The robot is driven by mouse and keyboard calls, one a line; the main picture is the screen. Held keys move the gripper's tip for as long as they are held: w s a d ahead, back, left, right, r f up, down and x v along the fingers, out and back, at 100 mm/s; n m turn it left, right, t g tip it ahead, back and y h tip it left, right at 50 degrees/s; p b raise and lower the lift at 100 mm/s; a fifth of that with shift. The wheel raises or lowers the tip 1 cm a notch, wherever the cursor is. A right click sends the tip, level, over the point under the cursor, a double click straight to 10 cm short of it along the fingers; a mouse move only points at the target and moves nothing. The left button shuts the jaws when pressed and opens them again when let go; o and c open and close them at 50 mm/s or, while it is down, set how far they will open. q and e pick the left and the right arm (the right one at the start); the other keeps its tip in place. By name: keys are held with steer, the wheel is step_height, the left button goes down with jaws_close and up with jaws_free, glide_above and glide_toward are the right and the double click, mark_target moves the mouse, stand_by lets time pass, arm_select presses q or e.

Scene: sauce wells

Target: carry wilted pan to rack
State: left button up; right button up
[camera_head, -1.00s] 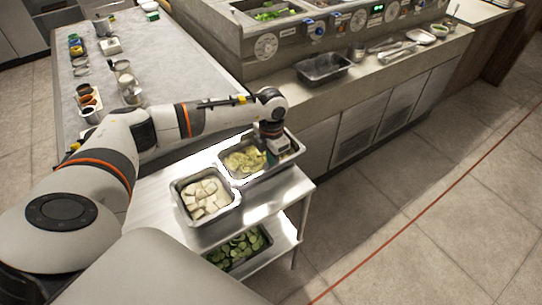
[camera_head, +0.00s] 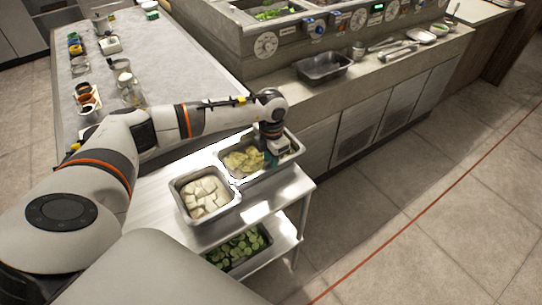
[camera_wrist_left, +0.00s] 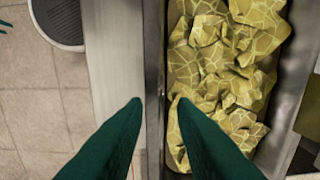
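The wilted pan (camera_head: 272,172) is a metal pan of yellowish, wilted-looking leaves (camera_head: 243,160) on the top shelf of a two-level metal stand (camera_head: 270,202). My left gripper (camera_head: 272,158) points down at the pan's right end and hides part of it. In the left wrist view its two dark green fingers (camera_wrist_left: 160,102) are apart, one on each side of the pan's near rim (camera_wrist_left: 154,60). I cannot tell whether they touch the rim. No separate rack can be made out for certain. My right gripper is not in view.
A pan of white pieces (camera_head: 205,194) stands close beside the wilted pan. A pan of green slices (camera_head: 238,250) sits on the lower shelf. An empty dark pan (camera_head: 323,67) is on the counter behind. The floor to the right is clear.

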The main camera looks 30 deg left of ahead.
arm_select(q)
steer(key=shift+r, duration=0.45)
step_height(320, 180, up, 11)
steer(key=shift+r+b, duration=0.1)
steer(key=shift+b, duration=0.95)
steer(key=shift+d, duration=0.1)
